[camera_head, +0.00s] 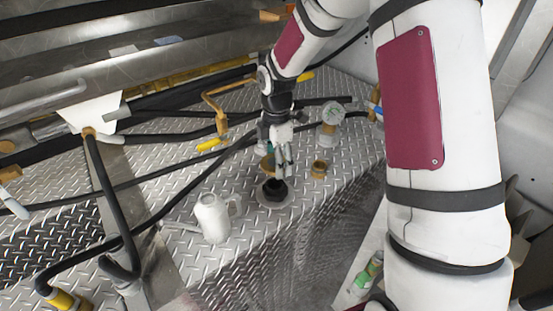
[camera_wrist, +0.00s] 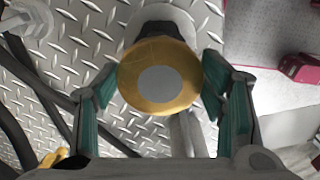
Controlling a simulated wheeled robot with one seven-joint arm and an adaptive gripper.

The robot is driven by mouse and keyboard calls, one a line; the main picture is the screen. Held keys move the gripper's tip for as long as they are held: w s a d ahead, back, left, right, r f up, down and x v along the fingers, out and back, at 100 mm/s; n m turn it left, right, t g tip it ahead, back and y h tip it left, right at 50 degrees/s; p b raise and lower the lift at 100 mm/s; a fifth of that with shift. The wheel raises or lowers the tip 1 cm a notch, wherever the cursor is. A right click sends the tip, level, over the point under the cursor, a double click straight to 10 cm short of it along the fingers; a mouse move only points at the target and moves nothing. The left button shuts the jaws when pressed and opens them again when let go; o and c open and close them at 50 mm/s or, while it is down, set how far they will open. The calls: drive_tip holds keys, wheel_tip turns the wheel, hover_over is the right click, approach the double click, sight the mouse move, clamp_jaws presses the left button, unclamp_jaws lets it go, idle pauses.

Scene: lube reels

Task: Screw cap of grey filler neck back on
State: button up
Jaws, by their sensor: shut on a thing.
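My gripper (camera_head: 282,168) points down at the deck in the head view, just above and behind a dark filler neck (camera_head: 273,188) with a round grey flange. A brass-coloured cap (camera_head: 266,164) shows at the fingers, partly hidden by them. In the wrist view my gripper (camera_wrist: 157,85) has its green-padded fingers on both sides of the cap (camera_wrist: 180,65), a gold disc with a grey centre. The cap appears apart from the neck in the head view. Behind it, a pale round surface (camera_wrist: 195,20) is partly hidden in the wrist view.
A white jug (camera_head: 214,218) stands left of the neck. Black hoses (camera_head: 110,180) cross the tread-plate deck on the left. The deck drops off in front.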

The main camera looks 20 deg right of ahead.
drive_tip(key=shift+f, duration=0.1)
drive_tip(key=shift+f+b, duration=0.8)
drive_tip(key=shift+f, duration=1.95)
drive_tip(key=shift+f, duration=0.6)
idle(0.4)
idle(0.3)
drive_tip(key=m, duration=0.5)
drive_tip(key=shift+s, duration=0.1)
drive_tip(key=m, duration=0.5)
drive_tip(key=shift+s+a, duration=0.1)
